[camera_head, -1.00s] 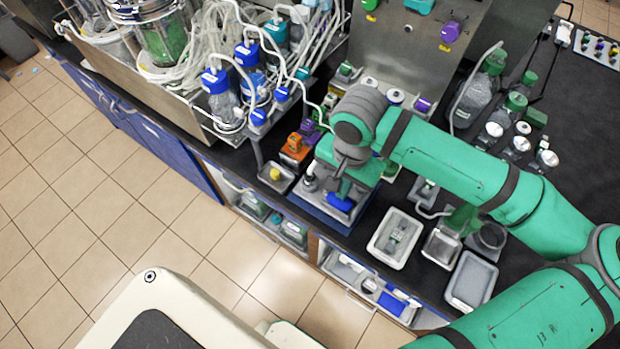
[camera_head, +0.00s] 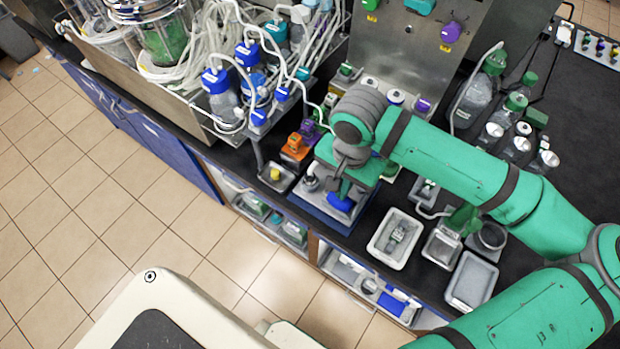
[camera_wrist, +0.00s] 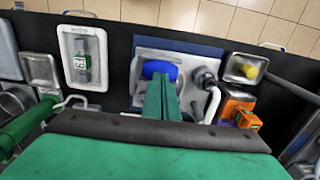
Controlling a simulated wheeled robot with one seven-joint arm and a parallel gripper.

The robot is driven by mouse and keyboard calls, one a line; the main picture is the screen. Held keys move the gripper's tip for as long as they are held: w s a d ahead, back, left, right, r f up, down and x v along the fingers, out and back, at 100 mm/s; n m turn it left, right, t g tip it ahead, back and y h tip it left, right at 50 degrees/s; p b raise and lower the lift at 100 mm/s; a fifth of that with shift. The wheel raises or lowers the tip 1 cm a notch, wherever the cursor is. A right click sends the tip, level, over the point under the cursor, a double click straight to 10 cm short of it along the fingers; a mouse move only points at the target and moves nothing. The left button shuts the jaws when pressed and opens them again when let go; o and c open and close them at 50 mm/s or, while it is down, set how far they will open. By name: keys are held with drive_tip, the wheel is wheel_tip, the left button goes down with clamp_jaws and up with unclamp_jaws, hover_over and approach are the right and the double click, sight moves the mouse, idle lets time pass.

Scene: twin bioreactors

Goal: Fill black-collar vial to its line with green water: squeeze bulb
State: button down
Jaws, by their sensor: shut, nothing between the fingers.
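My gripper (camera_wrist: 160,100) is shut and empty, its green fingers together, pointing at a blue rounded piece (camera_wrist: 158,70) on a grey unit. The fingers overlap this piece in the wrist view, and I cannot tell whether they touch it. The blue piece also shows below my wrist in the head view (camera_head: 341,203); it may be the bulb. Beside it stands a small dark-topped vessel (camera_wrist: 205,77) with a white tube near it, possibly the black-collar vial. It shows left of my gripper in the head view (camera_head: 311,183). Its fill line and any green water inside cannot be made out.
The unit stands on a blue mat (camera_wrist: 212,50). A white tray (camera_wrist: 103,72) holds a small labelled item. A metal tray (camera_wrist: 232,75) holds a yellow-topped piece, near orange blocks (camera_head: 294,151). Tubed bottles (camera_head: 222,95) stand at the back left.

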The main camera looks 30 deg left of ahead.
drive_tip(key=shift+f, duration=0.1)
drive_tip(key=shift+f, duration=1.05)
drive_tip(key=shift+r, duration=1.15)
drive_tip(key=shift+f, duration=0.15)
drive_tip(key=shift+f, duration=1.15)
drive_tip(key=shift+r, duration=1.3)
